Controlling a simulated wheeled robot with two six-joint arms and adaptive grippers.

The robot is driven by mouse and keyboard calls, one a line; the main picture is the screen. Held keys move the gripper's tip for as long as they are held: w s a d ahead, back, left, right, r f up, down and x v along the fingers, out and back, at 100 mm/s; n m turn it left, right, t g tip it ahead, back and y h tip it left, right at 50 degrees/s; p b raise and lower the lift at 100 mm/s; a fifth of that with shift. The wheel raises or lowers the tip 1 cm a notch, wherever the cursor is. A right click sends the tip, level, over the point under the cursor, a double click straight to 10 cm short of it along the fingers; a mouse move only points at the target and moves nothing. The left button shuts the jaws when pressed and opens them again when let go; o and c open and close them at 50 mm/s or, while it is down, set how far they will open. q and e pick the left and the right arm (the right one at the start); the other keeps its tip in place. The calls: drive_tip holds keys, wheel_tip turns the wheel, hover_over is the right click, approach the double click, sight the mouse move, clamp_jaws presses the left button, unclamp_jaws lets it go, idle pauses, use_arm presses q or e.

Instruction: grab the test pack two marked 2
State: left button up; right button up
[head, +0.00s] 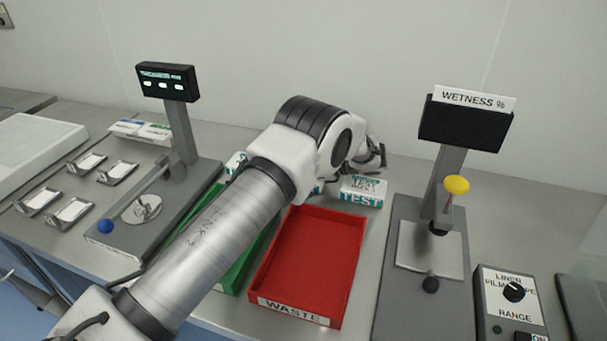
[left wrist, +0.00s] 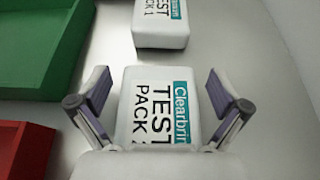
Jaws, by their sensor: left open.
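In the left wrist view a white pack with a teal band, Clearbrin... TEST PACK (left wrist: 155,115), lies between the spread fingers of my left gripper (left wrist: 159,77). The gripper body cuts off its numeral, so only a top trace shows. There is a gap to each finger. Test pack 1 (left wrist: 160,28) lies beyond it. In the head view my left arm covers most of the middle pack; a sliver (head: 318,187) shows beside the wrist. The left fingers are hidden there. Another test pack (head: 362,190) stands to its right. My right gripper is not in view.
The red WASTE tray (head: 337,227) and a green tray (head: 228,285) lie in front of the packs. A wetness gauge (head: 467,118) stands right, a thickness gauge (head: 167,80) left. The white wall is close behind.

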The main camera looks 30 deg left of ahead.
use_arm(q)
drive_tip(key=shift+d, duration=0.1)
drive_tip(key=c, duration=1.2)
